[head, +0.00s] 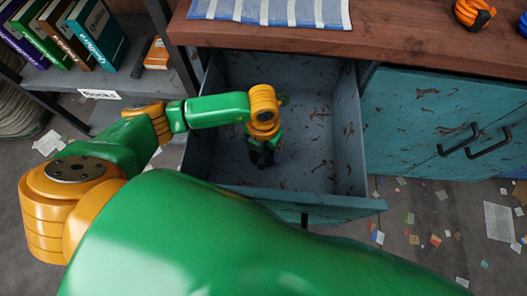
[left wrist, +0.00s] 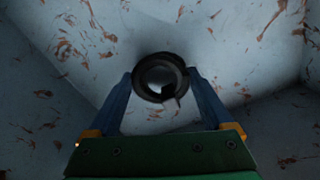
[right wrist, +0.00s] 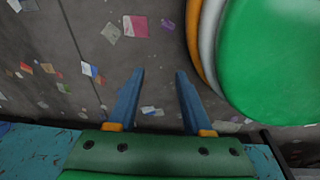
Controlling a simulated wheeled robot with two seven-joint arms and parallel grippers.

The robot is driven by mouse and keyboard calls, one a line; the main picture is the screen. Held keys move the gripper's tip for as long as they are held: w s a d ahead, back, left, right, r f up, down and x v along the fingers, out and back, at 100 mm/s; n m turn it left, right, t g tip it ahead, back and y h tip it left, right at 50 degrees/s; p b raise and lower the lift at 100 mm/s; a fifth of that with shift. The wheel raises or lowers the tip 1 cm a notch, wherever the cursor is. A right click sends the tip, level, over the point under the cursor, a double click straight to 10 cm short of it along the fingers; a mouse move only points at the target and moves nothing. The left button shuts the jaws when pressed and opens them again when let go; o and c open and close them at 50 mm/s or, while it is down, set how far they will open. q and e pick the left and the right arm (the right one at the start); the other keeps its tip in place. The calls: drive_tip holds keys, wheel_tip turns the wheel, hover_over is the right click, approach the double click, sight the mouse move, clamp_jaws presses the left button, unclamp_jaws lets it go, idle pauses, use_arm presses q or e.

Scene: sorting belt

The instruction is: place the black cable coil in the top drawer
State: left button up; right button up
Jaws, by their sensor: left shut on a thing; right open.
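The black cable coil (left wrist: 168,92) is a dark ring between my left gripper's blue fingers in the left wrist view. My left gripper (head: 262,160) is shut on it and reaches down inside the open drawer (head: 318,155). The drawer's pale, scuffed inside walls and floor surround the coil in the left wrist view. Whether the coil touches the drawer floor is hard to tell. In the head view the coil is largely hidden by the gripper. My right gripper (right wrist: 158,85) is open and empty above the grey floor in the right wrist view.
The drawer is pulled out below a wooden worktop (head: 430,37) with a striped cloth (head: 270,10) and an orange-black coil (head: 474,12). Closed teal cabinet doors (head: 425,110) stand at right. A shelf with books (head: 95,32) stands at left. Scraps litter the floor.

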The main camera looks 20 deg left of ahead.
use_arm(q)
wheel_tip(320, 180, down, 2)
use_arm(e)
drive_tip(key=shift+w+d+f, duration=0.15)
drive_tip(key=shift+w+f, duration=0.2)
use_arm(q)
drive_tip(key=o, duration=1)
drive_tip(key=shift+f, duration=0.1)
drive_tip(key=shift+o, duration=1.2)
drive_tip(key=shift+r, duration=0.45)
wheel_tip(320, 180, up, 12)
drive_tip(key=p, duration=0.3)
drive_tip(key=shift+f, duration=0.25)
use_arm(e)
drive_tip(key=s+a+r, duration=0.2)
drive_tip(key=r, duration=0.1)
drive_tip(key=shift+a, duration=0.1)
use_arm(q)
drive_tip(key=shift+d, duration=0.1)
